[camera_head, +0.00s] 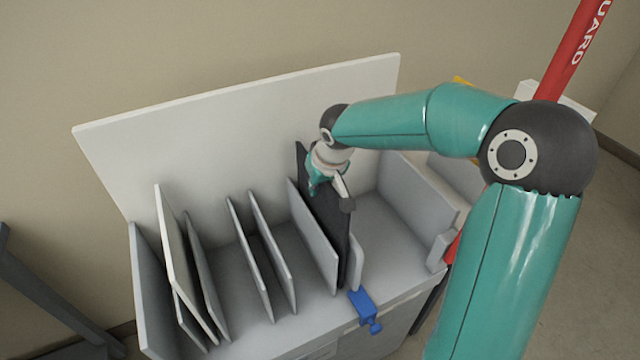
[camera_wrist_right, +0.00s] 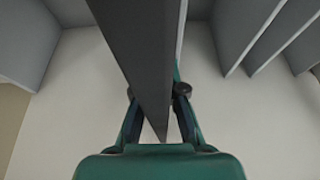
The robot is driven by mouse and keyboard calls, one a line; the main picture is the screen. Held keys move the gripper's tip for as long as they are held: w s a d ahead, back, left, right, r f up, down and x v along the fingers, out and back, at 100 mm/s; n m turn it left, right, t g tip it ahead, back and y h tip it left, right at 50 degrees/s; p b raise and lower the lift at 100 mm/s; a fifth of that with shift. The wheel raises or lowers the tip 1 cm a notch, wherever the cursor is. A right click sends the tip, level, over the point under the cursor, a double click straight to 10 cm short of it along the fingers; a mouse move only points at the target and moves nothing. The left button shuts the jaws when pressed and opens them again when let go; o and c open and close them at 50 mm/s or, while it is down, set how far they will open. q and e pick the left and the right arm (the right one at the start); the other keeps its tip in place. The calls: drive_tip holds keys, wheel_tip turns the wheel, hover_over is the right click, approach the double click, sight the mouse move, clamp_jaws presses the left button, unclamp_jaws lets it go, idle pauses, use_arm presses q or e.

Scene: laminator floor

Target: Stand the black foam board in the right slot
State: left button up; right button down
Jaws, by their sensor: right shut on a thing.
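The black foam board (camera_head: 325,222) stands upright in the rack, beside a grey divider (camera_head: 313,238) on its left. My right gripper (camera_head: 342,192) is shut on its upper edge. In the right wrist view the board (camera_wrist_right: 140,50) runs between the two fingers of my right gripper (camera_wrist_right: 160,92). The grey rack (camera_head: 385,225) has several upright dividers, and its wide bay at the right looks empty. I cannot tell whether the board's lower edge rests on the rack floor. My left gripper is not in view.
A white board (camera_head: 179,262) leans in a slot at the left of the rack. A white back panel (camera_head: 240,140) stands behind. A blue clamp (camera_head: 365,308) sits on the front edge. A red guard post (camera_head: 575,45) rises at the right, behind my right arm.

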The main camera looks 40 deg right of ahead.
sight(329, 184)
drive_tip(key=shift+f, duration=0.1)
drive_tip(key=c, duration=1.2)
unclamp_jaws()
drive_tip(key=shift+c, duration=0.2)
drive_tip(key=v, duration=1.2)
drive_tip(key=shift+s+a, duration=0.1)
